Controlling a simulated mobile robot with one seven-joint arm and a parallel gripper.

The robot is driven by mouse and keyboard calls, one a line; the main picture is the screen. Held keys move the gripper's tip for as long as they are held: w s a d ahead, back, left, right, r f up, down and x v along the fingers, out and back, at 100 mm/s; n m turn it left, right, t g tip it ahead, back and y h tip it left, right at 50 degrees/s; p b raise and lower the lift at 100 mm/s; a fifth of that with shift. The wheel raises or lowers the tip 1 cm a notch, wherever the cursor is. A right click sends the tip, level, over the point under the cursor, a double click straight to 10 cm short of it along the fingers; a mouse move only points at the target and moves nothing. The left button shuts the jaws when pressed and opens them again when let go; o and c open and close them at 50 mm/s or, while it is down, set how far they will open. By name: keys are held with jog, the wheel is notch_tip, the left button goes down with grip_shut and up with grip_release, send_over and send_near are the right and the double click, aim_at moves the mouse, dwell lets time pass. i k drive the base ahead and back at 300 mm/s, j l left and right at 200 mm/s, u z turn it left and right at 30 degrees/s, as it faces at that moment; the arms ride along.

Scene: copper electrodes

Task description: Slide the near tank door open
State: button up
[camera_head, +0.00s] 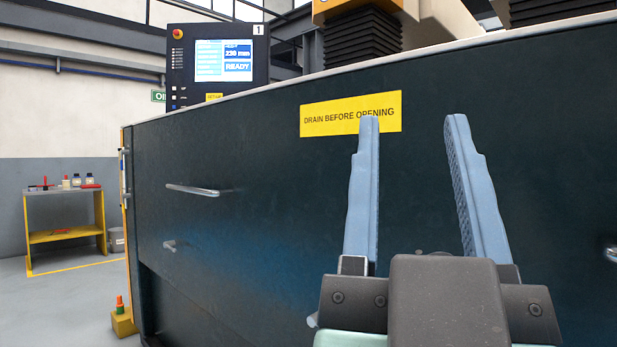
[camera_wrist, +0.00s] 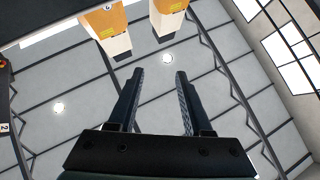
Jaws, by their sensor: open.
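The near tank door is a large dark panel (camera_head: 240,240) that fills most of the head view. A yellow label (camera_head: 325,121) on it reads "DRAIN BEFORE OPENING". A horizontal metal bar handle (camera_head: 193,190) sticks out from the panel's left part, and a small metal fitting (camera_head: 171,245) sits below it. My gripper (camera_head: 412,125) is open and empty, pointing up in front of the panel, to the right of the bar handle and apart from it. The gripper also shows in the wrist view (camera_wrist: 160,75), with nothing between its fingers. The panel does not show clearly in the wrist view.
A control screen (camera_head: 223,60) reading "READY" stands behind the panel's top edge. A yellow table (camera_head: 65,237) with bottles stands at the far left, with open floor near it. A yellow block (camera_head: 124,322) stands near the panel's left corner. Another metal piece (camera_head: 611,254) shows at the right edge.

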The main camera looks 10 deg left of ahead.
aim_at(249, 188)
jog(key=i+j+u, duration=0.2)
jog(key=i+j, duration=0.15)
jog(key=i+j+u, duration=0.2)
jog(key=i, duration=0.3)
jog(key=i+j+u, duration=0.2)
jog(key=i+j, duration=0.15)
jog(key=i+j+u, duration=0.2)
jog(key=i, duration=0.35)
jog(key=l, duration=0.1)
